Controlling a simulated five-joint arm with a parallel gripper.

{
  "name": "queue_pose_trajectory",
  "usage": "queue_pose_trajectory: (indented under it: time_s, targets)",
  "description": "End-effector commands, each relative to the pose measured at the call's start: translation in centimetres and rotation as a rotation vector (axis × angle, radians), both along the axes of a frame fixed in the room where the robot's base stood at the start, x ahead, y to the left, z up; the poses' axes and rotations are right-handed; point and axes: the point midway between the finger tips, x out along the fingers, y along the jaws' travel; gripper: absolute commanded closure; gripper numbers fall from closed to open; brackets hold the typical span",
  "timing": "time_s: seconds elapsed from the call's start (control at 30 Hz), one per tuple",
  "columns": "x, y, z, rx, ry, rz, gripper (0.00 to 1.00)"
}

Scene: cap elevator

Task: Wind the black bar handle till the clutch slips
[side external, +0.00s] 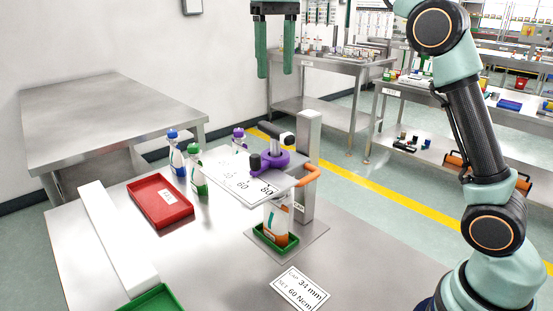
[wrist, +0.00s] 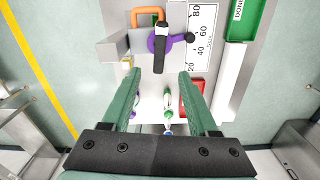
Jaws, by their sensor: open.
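The cap elevator stands on the steel table, with a grey column (side external: 307,150) and a purple hub (side external: 275,160), which also shows in the wrist view (wrist: 173,45). The black bar handle (wrist: 161,50) lies across the hub, running up and down in the wrist view. A bottle (side external: 277,222) with a white and orange label stands under the hub in a green holder (side external: 270,243). My gripper (side external: 275,72) is open and empty, high above the elevator. In the wrist view its two green fingers (wrist: 160,78) are spread wide, clear of the bar. The scale card (side external: 240,175) shows beside the hub.
An orange hook (side external: 309,173) sticks out beside the column. Several bottles (side external: 196,172) stand behind, left of the elevator. A red tray (side external: 178,215), white rail (side external: 110,235) and green tray (side external: 150,300) lie left. A printed card (side external: 300,289) lies in front. The table's right side is clear.

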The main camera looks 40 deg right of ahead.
Motion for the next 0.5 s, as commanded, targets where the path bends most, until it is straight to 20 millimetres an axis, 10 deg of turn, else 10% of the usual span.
queue_pose_trajectory:
  time_s: [0.5]
  targets:
    - [0.0, 0.0, -3.6, -0.001, 0.009, 0.0, 0.4]
